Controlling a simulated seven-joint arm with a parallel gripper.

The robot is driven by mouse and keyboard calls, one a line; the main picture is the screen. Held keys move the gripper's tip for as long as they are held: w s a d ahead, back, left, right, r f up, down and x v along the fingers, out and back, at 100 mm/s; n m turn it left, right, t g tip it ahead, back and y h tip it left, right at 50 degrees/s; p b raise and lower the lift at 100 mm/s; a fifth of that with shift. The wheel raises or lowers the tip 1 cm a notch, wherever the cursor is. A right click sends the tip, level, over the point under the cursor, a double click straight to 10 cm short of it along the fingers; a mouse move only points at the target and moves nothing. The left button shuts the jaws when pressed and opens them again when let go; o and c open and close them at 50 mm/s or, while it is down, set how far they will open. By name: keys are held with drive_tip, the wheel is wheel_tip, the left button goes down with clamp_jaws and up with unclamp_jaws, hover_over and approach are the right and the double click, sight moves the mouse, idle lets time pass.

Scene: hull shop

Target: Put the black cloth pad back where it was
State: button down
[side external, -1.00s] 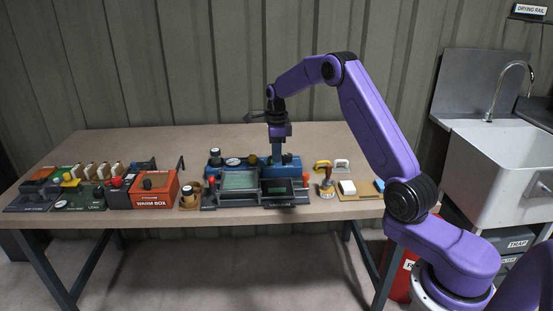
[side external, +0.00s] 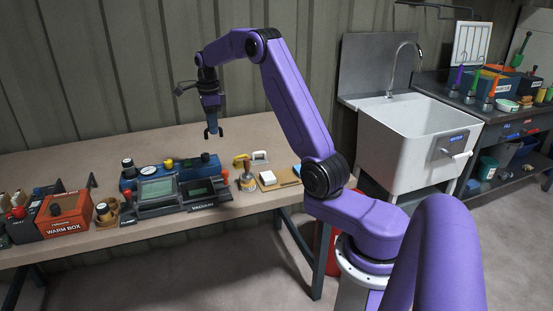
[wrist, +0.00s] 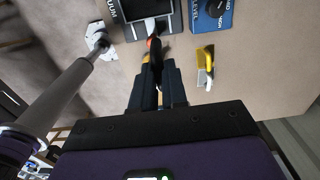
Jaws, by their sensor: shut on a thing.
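My gripper (side external: 213,132) hangs pointing down above the bench, over the right part of the blue unit (side external: 187,164) and clear of it. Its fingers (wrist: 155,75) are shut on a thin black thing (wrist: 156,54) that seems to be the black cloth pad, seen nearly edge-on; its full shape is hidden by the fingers. I cannot make out a separate pad on the bench. The grey vacuum unit (side external: 202,208) with two screens stands in front of the blue unit.
Right of the vacuum unit are a yellow-handled tool (side external: 241,159), a pale-handled tool (side external: 259,158), a wooden-handled brush (side external: 247,181) and a board with a white block (side external: 267,178). The orange warm box (side external: 66,212) is left. The bench behind is clear.

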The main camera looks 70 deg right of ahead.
drive_tip(key=s+d, duration=1.6)
drive_tip(key=s, duration=0.4)
drive_tip(key=w+d+f, duration=0.3)
drive_tip(key=f, duration=0.2)
drive_tip(key=w+d+f, duration=0.3)
drive_tip(key=f, duration=0.1)
drive_tip(key=w+d+f, duration=0.3)
drive_tip(key=d+f, duration=0.1)
drive_tip(key=f, duration=0.1)
drive_tip(key=shift+w+f, duration=0.35)
drive_tip(key=shift+w+d+f, duration=0.1)
drive_tip(key=shift+d+f, duration=0.05)
drive_tip(key=shift+f, duration=1.6)
drive_tip(key=shift+f, duration=0.15)
drive_tip(key=c, duration=1.2)
unclamp_jaws()
drive_tip(key=shift+o, duration=0.2)
